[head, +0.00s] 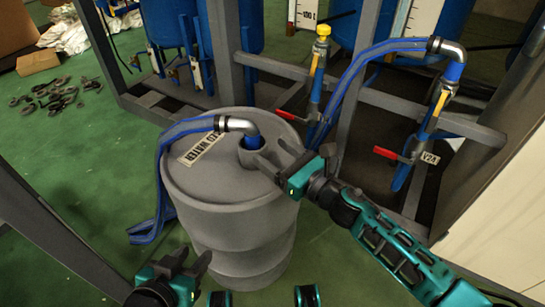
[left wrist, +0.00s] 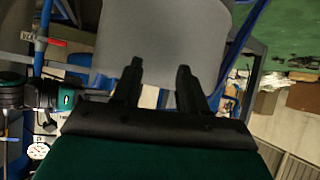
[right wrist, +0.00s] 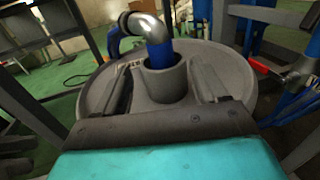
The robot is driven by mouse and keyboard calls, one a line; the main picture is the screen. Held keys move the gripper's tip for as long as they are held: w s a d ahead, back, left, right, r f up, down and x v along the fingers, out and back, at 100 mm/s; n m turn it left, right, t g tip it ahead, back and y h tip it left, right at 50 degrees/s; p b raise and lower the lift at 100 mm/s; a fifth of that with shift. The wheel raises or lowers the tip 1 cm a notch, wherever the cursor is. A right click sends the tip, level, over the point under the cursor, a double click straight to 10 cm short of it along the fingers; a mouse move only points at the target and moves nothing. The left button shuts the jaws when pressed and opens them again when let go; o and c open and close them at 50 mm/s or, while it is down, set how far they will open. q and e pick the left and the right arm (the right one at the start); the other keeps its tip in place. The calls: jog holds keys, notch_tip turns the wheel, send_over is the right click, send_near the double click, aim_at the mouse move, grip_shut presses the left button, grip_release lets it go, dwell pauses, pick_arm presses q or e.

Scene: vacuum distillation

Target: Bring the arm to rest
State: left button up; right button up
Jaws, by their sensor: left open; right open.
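A grey drum (head: 232,235) stands on the green floor, with a blue hose (head: 188,127) and a silver elbow pipe (head: 240,124) entering its raised neck (head: 255,155). My right gripper (head: 271,155) is open at the drum top. In the right wrist view its fingers lie on either side of the neck (right wrist: 165,85), with the silver elbow (right wrist: 146,25) beyond them; I cannot tell whether they touch it. My left gripper (head: 190,259) is open and empty, low in front of the drum. In the left wrist view the drum (left wrist: 165,40) lies beyond its fingers.
A grey metal frame (head: 222,60) with blue tanks (head: 172,20) stands behind the drum. Red-handled valves (head: 385,152) and another blue hose (head: 350,75) are close to my right arm. Loose dark parts (head: 55,93) and a cardboard box (head: 38,62) lie at the left. Open green floor (head: 90,165) is left of the drum.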

pick_arm(q)
jog(key=shift+r, duration=0.15)
dwell(0.5)
